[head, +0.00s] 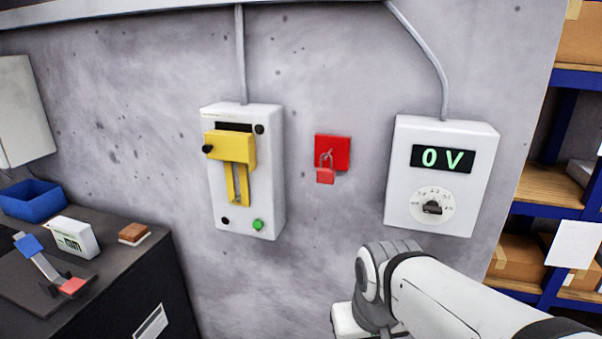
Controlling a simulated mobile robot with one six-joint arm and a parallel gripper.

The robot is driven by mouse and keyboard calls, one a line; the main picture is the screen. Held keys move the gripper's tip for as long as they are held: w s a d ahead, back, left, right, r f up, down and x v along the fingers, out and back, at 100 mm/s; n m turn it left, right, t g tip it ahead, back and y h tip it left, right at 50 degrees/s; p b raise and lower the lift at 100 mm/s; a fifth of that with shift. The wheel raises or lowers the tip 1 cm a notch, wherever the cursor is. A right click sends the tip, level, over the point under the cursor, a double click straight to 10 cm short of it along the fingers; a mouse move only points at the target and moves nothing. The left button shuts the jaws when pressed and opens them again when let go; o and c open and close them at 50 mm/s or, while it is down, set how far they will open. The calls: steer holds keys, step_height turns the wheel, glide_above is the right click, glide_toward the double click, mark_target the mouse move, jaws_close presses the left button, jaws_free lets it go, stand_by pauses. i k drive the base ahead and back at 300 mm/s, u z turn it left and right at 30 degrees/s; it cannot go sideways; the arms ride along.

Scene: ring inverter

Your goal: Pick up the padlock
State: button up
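The padlock (325,174) is small and red with a grey metal shackle. It hangs on the front of a red square plate (339,148) on the grey wall, between the two white boxes. My arm comes in from the bottom right, below the padlock and the right-hand box. The end of my arm runs down to the bottom edge of the head view, and my gripper's fingertips are not visible.
A white switch box (273,170) with a yellow handle (229,147) is left of the padlock. A white meter box (400,185) reading "0 V" is right. A dark cabinet (150,255) stands bottom left, carrying a blue bin (33,201). Shelves (548,187) stand at right.

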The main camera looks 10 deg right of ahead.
mark_target(325, 176)
steer(key=z, duration=3.3)
steer(key=k, duration=1.85)
steer(key=u, duration=1.25)
steer(key=i, duration=0.5)
steer(key=u, duration=0.05)
